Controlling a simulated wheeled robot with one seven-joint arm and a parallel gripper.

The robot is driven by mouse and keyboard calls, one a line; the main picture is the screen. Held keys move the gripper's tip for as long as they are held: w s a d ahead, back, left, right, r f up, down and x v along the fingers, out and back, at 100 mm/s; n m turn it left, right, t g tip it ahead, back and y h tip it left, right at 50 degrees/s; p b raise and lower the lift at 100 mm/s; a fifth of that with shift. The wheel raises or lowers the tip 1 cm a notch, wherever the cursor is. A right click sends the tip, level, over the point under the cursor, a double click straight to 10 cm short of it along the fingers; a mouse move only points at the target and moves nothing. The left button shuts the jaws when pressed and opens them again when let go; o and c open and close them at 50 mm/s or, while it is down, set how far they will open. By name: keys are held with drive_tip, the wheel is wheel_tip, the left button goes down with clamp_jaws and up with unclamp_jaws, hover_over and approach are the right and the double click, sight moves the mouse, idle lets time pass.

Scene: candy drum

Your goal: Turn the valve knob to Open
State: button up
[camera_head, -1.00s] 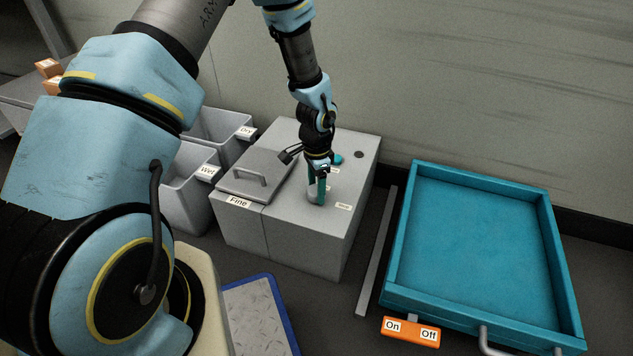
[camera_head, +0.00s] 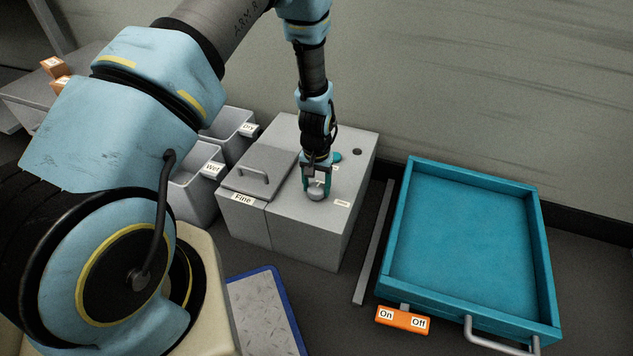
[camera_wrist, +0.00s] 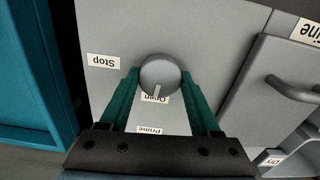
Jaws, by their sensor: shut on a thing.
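The valve knob (camera_head: 316,194) is a round grey knob on top of the grey cabinet (camera_head: 312,232). In the wrist view the knob (camera_wrist: 159,72) has a white mark on its face, which points at the "Open" label (camera_wrist: 155,99). The knob's edge partly covers that label. A "Stop" label (camera_wrist: 103,61) lies to the left, and a "Prime" label (camera_wrist: 149,130) lies nearer the gripper's palm. My gripper (camera_head: 317,188) points down at the cabinet top. Its teal fingers (camera_wrist: 160,84) are on opposite sides of the knob, shut on it.
A lidded "Fine" bin (camera_head: 250,187) adjoins the cabinet on the left, with grey "Wet" (camera_head: 190,195) and "Dry" (camera_head: 232,122) bins beyond. A teal tray (camera_head: 406,205) stands right, with an orange On/Off switch (camera_head: 403,320) at its front.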

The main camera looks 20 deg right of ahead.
sight(316, 187)
drive_tip(key=shift+d+n+p, duration=0.1)
drive_tip(key=shift+n+p, duration=0.2)
drive_tip(key=shift+n, duration=0.3)
drive_tip(key=shift+w, duration=0.1)
drive_tip(key=o, duration=1.4)
wheel_tip(316, 187, up, 11)
drive_tip(key=p, duration=0.2)
drive_tip(key=shift+f+p, duration=0.1)
drive_tip(key=shift+p, duration=0.3)
